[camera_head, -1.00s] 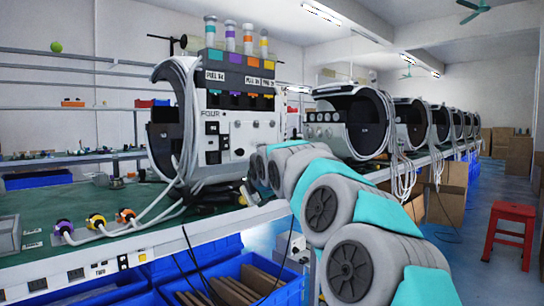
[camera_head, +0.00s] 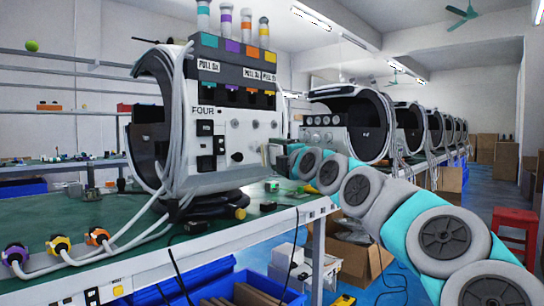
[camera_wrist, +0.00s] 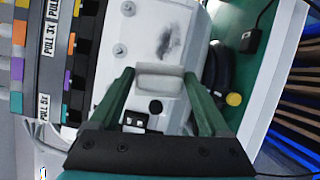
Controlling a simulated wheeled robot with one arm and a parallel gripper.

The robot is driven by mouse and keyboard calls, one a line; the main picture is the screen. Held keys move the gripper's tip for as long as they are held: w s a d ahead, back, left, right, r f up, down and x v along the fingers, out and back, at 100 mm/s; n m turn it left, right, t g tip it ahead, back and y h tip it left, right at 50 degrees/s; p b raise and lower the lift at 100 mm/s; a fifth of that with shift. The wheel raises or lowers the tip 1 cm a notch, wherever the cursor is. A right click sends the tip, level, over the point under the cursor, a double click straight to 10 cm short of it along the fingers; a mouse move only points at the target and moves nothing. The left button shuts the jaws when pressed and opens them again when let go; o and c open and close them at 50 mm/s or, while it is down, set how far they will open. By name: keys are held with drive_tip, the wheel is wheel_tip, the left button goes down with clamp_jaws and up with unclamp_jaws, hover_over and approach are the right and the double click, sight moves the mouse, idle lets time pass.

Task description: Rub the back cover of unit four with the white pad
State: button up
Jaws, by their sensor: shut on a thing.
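Unit four (camera_head: 232,125) is a white and dark machine marked FOUR, standing on the green bench at centre-left. Its white cover (camera_wrist: 183,20) bears a dark grey smudge (camera_wrist: 170,40) in the wrist view. My gripper (camera_wrist: 158,76) has two green fingers shut on a white pad (camera_wrist: 160,87). The pad is in front of the cover, just below the smudge in the wrist view; I cannot tell whether it touches. In the head view my gripper (camera_head: 281,158) is at the right side of unit four, seen small and partly edge-on.
The green bench (camera_head: 120,216) has knobs with white cables at its front left. Blue bins (camera_head: 205,276) stand below. More machines (camera_head: 350,125) line the bench to the right. A black plug with a cable (camera_wrist: 250,40) and a yellow-capped dark part (camera_wrist: 234,99) lie near the gripper. A red stool (camera_head: 515,220) stands at right.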

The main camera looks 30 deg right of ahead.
sight(269, 154)
drive_tip(key=shift+w+a+r+p, duration=0.1)
drive_tip(key=shift+w+a+p, duration=0.15)
drive_tip(key=shift+w+p, duration=0.3)
drive_tip(key=shift+w+a+r+p, duration=0.1)
drive_tip(key=shift+w+a+p, duration=0.15)
drive_tip(key=shift+w, duration=0.35)
drive_tip(key=shift+w+a+p, duration=0.2)
drive_tip(key=shift+w+p, duration=0.3)
drive_tip(key=shift+w, duration=0.1)
drive_tip(key=shift+w+a+f+p, duration=0.15)
drive_tip(key=shift+w+p, duration=0.1)
drive_tip(key=shift+w, duration=0.25)
drive_tip(key=shift+w+a+f+p, duration=0.1)
drive_tip(key=shift+w+a+p, duration=0.1)
drive_tip(key=shift+w, duration=0.25)
drive_tip(key=shift+w+a, duration=0.3)
drive_tip(key=shift+w, duration=0.6)
drive_tip(key=shift+d+r, duration=0.1)
drive_tip(key=shift+r, duration=0.05)
